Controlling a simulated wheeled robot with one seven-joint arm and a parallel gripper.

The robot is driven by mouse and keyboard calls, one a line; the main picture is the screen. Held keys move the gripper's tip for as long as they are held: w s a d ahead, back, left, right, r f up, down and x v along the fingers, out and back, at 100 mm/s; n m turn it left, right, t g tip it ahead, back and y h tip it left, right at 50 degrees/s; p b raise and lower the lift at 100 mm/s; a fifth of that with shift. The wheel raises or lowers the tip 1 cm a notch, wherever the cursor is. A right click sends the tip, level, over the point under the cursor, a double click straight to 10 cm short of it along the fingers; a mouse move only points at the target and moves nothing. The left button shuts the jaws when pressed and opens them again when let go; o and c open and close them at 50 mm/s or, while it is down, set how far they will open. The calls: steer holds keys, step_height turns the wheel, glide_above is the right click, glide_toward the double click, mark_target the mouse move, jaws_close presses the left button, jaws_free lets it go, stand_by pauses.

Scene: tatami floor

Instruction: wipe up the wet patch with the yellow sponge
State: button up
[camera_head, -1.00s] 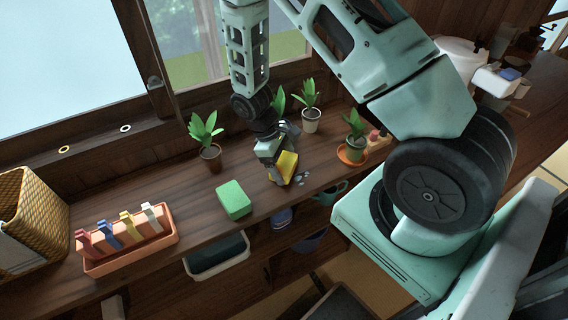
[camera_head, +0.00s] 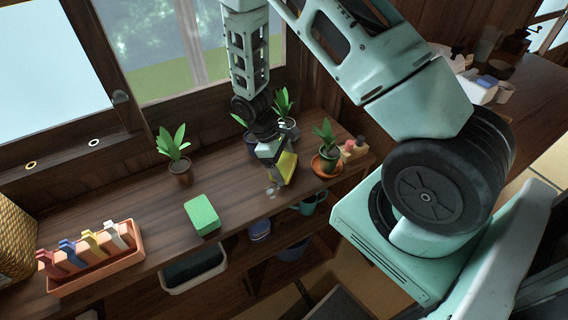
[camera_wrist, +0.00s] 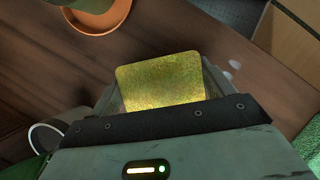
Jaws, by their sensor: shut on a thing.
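My gripper (camera_head: 272,152) is shut on the yellow sponge (camera_head: 287,168), low over the wooden counter. In the wrist view the sponge (camera_wrist: 160,82) stands out between the fingers. I cannot tell whether it touches the counter. The wet patch (camera_head: 271,190) shows as a few small pale spots on the counter, just left of the sponge and toward the front edge. In the wrist view pale spots (camera_wrist: 233,66) lie right of the sponge, apart from it. Any wet area under the sponge is hidden.
A green sponge (camera_head: 202,214) lies to the left. A potted plant on an orange saucer (camera_head: 326,172) stands close on the right, with other potted plants behind. An orange tray (camera_head: 100,270) with coloured clips is at far left. A teal mug (camera_head: 312,201) sits below the counter's front edge.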

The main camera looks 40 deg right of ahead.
mark_target(284, 163)
step_height(284, 163, up, 8)
steer(key=p, duration=0.5)
steer(key=shift+p, duration=0.3)
steer(key=shift+a, duration=0.1)
